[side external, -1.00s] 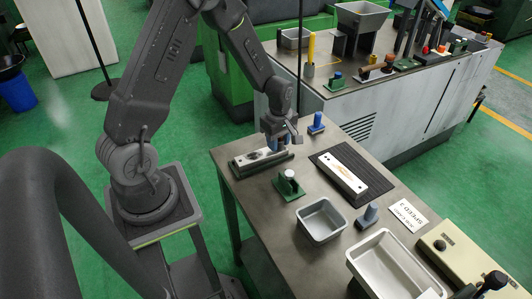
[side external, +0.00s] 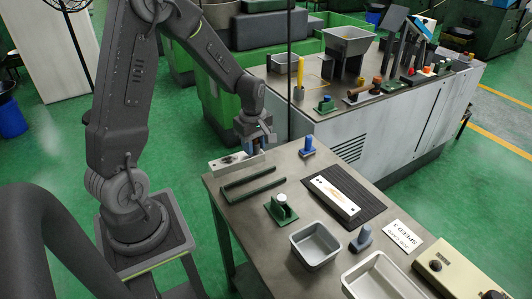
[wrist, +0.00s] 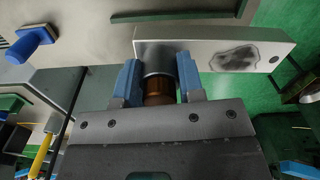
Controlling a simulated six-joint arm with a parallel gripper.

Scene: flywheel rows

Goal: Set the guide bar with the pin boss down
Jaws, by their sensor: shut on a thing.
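My gripper (side external: 256,146) is shut on the round pin boss (wrist: 158,62) of the guide bar. In the wrist view its two blue fingers (wrist: 158,80) stand on either side of the boss, with a brown-copper part between them. The guide bar (wrist: 202,50) is a pale metal bar with a dark smudged patch and a small hole near its right end. In the side view the bar (side external: 226,163) hangs level above the back left edge of the table, clear of the two dark green rails (side external: 254,184). My gripper hides part of it.
A white bar (side external: 334,196) lies on a black ribbed mat (side external: 368,205). A blue knob (side external: 307,146), a green block with a white knob (side external: 283,204), a grey bin (side external: 316,243) and a speed card (side external: 404,236) share the table. The rails are empty.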

